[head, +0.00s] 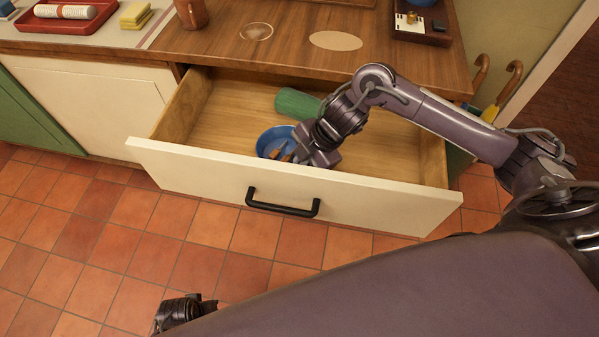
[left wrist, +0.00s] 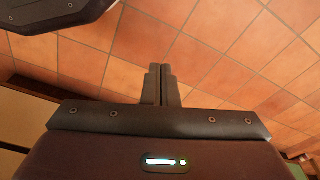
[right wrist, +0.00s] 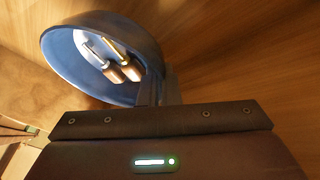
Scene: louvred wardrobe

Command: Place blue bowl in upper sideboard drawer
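The blue bowl (head: 271,138) is inside the open upper drawer (head: 200,165), near its front panel; it also shows in the right wrist view (right wrist: 70,70). Small utensils with brown handles (right wrist: 122,66) lie in the bowl. My right gripper (head: 300,152) reaches down into the drawer at the bowl's right side. In the right wrist view its fingers (right wrist: 160,88) are close together on the bowl's rim. I cannot tell whether the bowl rests on the drawer floor. My left gripper (head: 188,312) is shut and empty over the floor tiles; its fingers meet in the left wrist view (left wrist: 161,82).
A green item (head: 297,103) lies in the drawer behind the bowl. The drawer front has a black handle (head: 283,208). The sideboard top (head: 290,50) holds a red tray (head: 67,20), a brown mug (head: 191,13) and a dark tray (head: 422,28). Umbrellas (head: 505,90) stand at the right.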

